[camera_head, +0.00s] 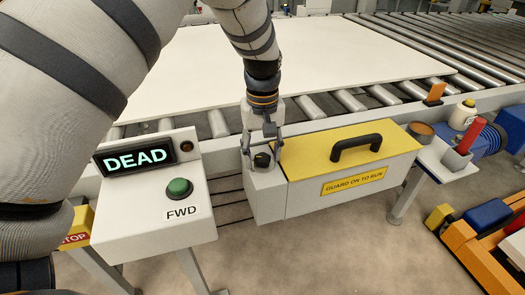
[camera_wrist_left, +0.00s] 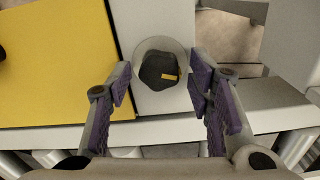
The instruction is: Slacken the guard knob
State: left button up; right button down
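The guard knob (camera_wrist_left: 159,70) is a black lobed knob with a small yellow mark, on a round grey plate. In the head view the knob (camera_head: 262,160) sits on the white block at the left end of the yellow guard (camera_head: 340,150). My left gripper (camera_head: 262,150) is directly over it, pointing down. In the left wrist view its purple-padded fingers (camera_wrist_left: 160,84) stand open on both sides of the knob, with a gap on each side. The guard has a black handle and a "GUARD ON TO RUN" label. My right gripper is not in view.
A control box (camera_head: 150,215) at the left carries a "DEAD" display (camera_head: 136,158) and a green FWD button (camera_head: 179,189). A large white panel (camera_head: 270,60) lies on the rollers behind.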

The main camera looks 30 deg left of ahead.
aim_at(261, 156)
pick_arm(q)
notch_tip(261, 156, up, 12)
dwell(0.6)
jog(key=f+m, duration=0.4)
jog(key=m, duration=0.3)
jog(key=f+m+b, duration=0.1)
jog(key=f+m, duration=0.3)
jog(key=m, duration=0.4)
jog(key=f+m+b, duration=0.1)
jog(key=f+m, duration=0.3)
jog(key=m, duration=0.3)
jog(key=shift+a+m, duration=0.2)
jog(key=shift+m, duration=0.1)
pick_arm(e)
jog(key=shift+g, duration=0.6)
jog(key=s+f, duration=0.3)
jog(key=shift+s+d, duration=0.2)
